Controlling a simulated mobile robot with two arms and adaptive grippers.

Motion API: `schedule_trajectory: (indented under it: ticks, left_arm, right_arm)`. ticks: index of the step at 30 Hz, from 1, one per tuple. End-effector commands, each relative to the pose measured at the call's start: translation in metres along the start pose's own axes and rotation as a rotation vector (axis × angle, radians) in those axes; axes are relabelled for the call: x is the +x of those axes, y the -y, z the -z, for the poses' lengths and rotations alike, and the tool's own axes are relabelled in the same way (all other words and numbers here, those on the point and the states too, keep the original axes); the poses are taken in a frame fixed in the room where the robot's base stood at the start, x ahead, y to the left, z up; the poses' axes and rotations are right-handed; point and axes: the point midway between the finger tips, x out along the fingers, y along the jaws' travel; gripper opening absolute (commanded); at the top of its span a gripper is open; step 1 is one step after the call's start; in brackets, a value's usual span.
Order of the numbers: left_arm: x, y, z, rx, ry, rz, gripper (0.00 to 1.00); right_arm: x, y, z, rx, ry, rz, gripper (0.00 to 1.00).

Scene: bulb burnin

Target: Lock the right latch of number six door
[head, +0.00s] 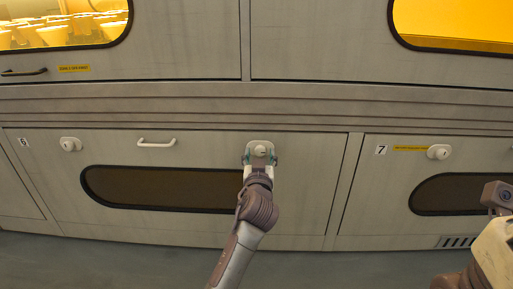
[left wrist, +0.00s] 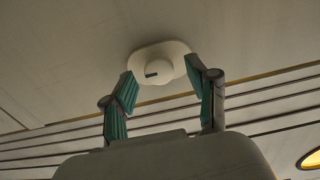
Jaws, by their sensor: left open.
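The number six door (head: 205,222) is a pale lower panel with a long dark window, and it looks closed. Its right latch (head: 261,145) is a white plate with a round knob near the door's top right. The latch also shows in the left wrist view (left wrist: 158,50), with a short dark mark on the left of the knob. My left gripper (head: 261,159) is open at the latch, its green-padded fingers on either side of the knob (left wrist: 158,70). I cannot tell whether the pads touch it. My right gripper's fingers are not in view.
Door six also has a left latch (head: 70,144) and a white handle (head: 157,143). The number seven door (head: 370,225) with its own latch (head: 439,152) is to the right. Lit orange windows (head: 455,22) are above. Grey floor (head: 120,262) runs along the bottom.

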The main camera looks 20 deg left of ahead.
Motion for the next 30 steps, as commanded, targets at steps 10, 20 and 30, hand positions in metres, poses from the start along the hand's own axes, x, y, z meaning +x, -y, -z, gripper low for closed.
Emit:
schedule_trajectory:
  ticks: [10,20,30]
  left_arm:
    - [-0.0016,-0.0028,0.0003,0.0,0.0,0.001,0.59]
    - [-0.0015,-0.0027,0.0001,0.0,0.0,0.001,0.17]
    - [-0.0014,-0.0025,0.0001,-0.001,0.0,0.001,0.0]
  right_arm:
    - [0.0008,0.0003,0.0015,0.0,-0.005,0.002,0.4]
    - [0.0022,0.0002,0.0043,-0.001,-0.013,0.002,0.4]
    - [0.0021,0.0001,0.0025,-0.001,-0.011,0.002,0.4]
